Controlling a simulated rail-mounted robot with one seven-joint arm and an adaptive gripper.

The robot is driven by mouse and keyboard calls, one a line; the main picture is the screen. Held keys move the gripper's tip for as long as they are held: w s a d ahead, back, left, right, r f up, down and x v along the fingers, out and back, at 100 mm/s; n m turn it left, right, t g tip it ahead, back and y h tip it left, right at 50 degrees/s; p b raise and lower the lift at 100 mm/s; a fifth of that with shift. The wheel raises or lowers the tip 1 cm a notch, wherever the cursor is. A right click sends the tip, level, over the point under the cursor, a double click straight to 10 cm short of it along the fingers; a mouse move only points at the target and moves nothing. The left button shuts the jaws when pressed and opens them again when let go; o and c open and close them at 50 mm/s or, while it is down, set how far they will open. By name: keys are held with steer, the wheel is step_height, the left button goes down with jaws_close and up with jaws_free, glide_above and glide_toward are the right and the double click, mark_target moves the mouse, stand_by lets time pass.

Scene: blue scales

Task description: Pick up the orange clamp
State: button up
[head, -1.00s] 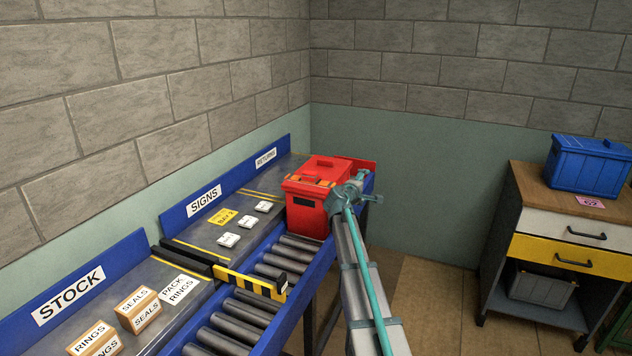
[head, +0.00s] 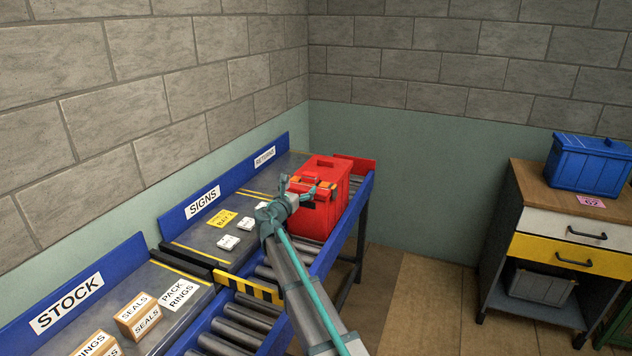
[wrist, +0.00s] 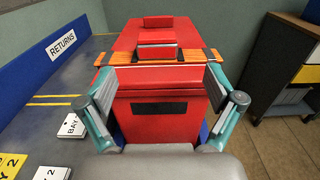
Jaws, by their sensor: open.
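Orange pieces that look like the clamp lie across the top front of a red box (head: 326,215). In the wrist view one piece is on the left (wrist: 120,57) and one on the right (wrist: 196,56), with a raised red block between them. I cannot tell whether they join. My gripper (head: 298,187) is in front of the box, partly hiding its front in the head view. In the wrist view its fingers (wrist: 159,78) are spread wide, one towards each side of the box front (wrist: 158,125). It is open and holds nothing.
The red box stands on a blue-framed roller conveyor (head: 357,213). A cabinet (head: 565,245) with a blue bin (head: 588,163) stands at right.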

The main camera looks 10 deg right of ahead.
mark_target(308, 179)
steer(key=x, duration=0.4)
steer(key=shift+w+d+p, duration=0.1)
steer(key=shift+w+p, duration=0.2)
steer(key=shift+p, duration=0.05)
steer(key=shift+f+p+x, duration=0.15)
steer(key=shift+p+x, duration=0.25)
steer(key=shift+x, duration=0.9)
steer(key=shift+f+p+x, duration=0.1)
steer(key=shift+p+x, duration=0.3)
steer(key=shift+x, duration=0.95)
steer(key=c, duration=1.4)
steer(key=shift+o, duration=0.2)
